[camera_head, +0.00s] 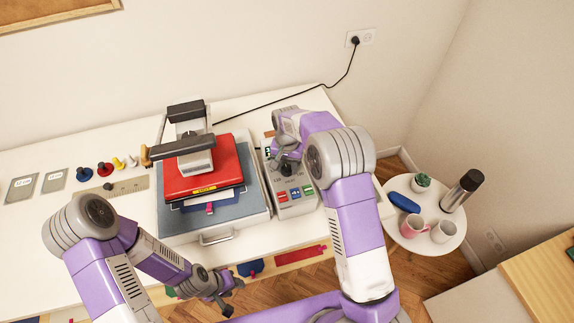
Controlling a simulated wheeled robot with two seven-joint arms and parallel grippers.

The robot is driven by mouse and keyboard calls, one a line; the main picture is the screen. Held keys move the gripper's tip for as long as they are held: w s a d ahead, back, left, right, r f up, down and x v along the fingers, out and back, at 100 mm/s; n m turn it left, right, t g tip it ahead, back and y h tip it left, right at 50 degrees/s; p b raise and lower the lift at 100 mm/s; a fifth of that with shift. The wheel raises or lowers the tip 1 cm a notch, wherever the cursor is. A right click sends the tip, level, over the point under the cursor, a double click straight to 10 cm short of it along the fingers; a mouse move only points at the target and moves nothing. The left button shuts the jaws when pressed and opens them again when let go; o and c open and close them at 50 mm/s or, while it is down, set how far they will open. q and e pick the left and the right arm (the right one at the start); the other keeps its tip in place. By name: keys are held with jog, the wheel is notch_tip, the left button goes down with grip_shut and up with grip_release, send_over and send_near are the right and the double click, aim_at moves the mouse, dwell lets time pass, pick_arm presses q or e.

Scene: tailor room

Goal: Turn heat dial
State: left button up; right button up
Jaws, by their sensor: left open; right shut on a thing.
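A heat press stands on the white table with a red top plate (205,168) and a grey control panel (290,209) on its right side. My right gripper (286,166) reaches down over the panel, just behind these buttons, and is shut on the heat dial. The dial itself is mostly hidden by the gripper, so its setting cannot be read. My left gripper (229,291) is open and empty, low in front of the table's front edge, apart from the press.
Spools (104,169) and cards (54,181) lie at the table's left. A black cable (280,96) runs to a wall socket. A round side table (440,243) at right holds mugs, a flask, a plant and a blue case. The table's far left front is clear.

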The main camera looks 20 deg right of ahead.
aim_at(287, 168)
jog(key=shift+w+r, duration=0.15)
jog(key=o, duration=1.1)
jog(key=shift+c, duration=0.2)
notch_tip(287, 168, up, 8)
jog(key=shift+f, duration=0.25)
